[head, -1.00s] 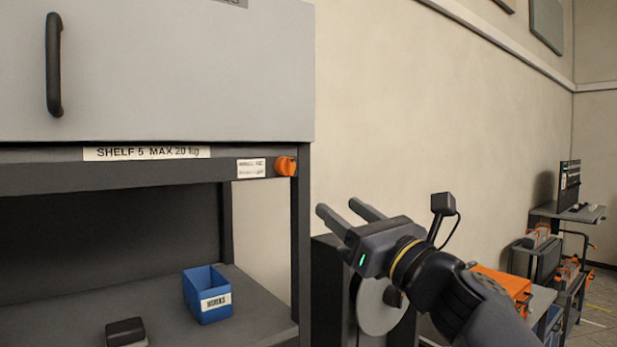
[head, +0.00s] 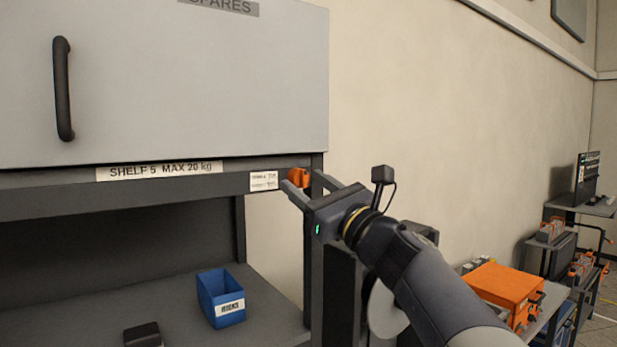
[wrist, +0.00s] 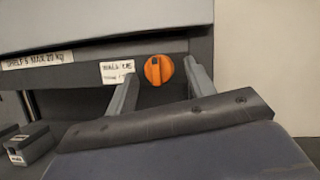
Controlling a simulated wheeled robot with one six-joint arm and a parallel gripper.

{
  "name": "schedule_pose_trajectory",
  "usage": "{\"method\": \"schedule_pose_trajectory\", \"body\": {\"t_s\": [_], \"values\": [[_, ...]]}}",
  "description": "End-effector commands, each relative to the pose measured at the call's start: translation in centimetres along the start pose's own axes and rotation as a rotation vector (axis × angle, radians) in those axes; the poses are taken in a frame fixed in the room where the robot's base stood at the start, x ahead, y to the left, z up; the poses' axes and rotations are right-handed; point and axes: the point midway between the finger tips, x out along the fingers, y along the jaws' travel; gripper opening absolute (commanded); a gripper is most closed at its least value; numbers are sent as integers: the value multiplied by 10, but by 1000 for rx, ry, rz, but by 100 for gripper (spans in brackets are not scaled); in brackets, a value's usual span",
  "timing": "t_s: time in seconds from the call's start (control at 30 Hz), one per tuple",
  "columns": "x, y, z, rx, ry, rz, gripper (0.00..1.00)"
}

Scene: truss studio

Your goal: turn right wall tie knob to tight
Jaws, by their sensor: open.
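The orange wall tie knob (head: 299,177) sits at the right end of the dark shelf rail, beside a small white label (head: 264,181). In the wrist view the knob (wrist: 158,70) is round with a raised grip and a dark mark near its top left. My gripper (head: 309,184) is open, its two grey fingers pointing at the knob. In the wrist view the fingers (wrist: 160,76) stand on either side of the knob, with gaps to it. I cannot tell whether the fingertips reach its depth. The label's small print is too blurred to read fully.
A grey cabinet door with a black handle (head: 63,88) is above the rail. A blue bin (head: 221,297) and a small black block (head: 143,335) lie on the shelf below. An orange case (head: 500,292) is at right. Bare wall (head: 430,100) lies right of the cabinet.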

Motion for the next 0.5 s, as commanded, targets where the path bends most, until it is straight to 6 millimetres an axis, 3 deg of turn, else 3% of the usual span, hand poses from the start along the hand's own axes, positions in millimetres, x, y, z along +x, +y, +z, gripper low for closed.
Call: {"method": "schedule_pose_trajectory", "body": {"t_s": [0.27,0.5], "values": [[2,0,0,0,0,0,51],[2,0,0,0,0,0,33]]}}
